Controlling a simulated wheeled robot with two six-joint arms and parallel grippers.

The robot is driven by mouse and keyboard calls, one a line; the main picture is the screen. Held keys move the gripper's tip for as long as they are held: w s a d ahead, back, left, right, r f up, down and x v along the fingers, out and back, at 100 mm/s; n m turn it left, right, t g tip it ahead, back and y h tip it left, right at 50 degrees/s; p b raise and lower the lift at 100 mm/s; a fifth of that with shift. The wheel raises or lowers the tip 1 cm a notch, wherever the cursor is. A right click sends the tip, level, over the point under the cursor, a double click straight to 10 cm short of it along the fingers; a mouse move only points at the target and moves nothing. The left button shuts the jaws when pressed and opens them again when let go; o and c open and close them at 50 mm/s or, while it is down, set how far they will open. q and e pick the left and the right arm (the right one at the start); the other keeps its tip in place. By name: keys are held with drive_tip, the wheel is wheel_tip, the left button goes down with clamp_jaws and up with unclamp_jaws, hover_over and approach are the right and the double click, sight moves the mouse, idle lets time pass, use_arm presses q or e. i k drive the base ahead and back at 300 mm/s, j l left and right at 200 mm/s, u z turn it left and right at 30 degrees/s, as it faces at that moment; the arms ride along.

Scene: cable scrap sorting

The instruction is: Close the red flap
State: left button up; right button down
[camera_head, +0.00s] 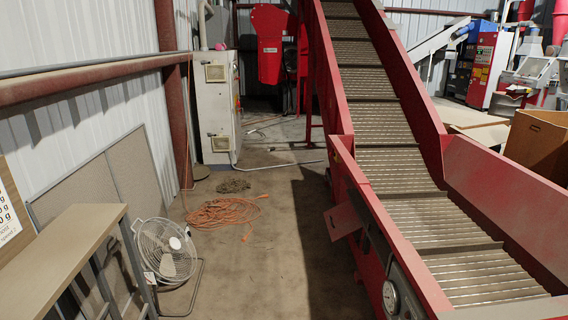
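A small red flap (342,220) sticks out to the left from the side of the red conveyor (384,205), low on its near part. It stands out at an angle from the side panel, so it looks open. The opening behind it is not clearly visible. Neither of my grippers is in view.
A round gauge (391,298) sits on the conveyor's near side. An orange cable coil (222,213) and a white fan (166,250) stand on the floor at left, beside a bench (72,238). The floor between the cable and conveyor is clear. A white cabinet (217,110) stands behind.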

sight(342, 219)
drive_tip(key=i+z, duration=0.1)
drive_tip(key=i, duration=1.6)
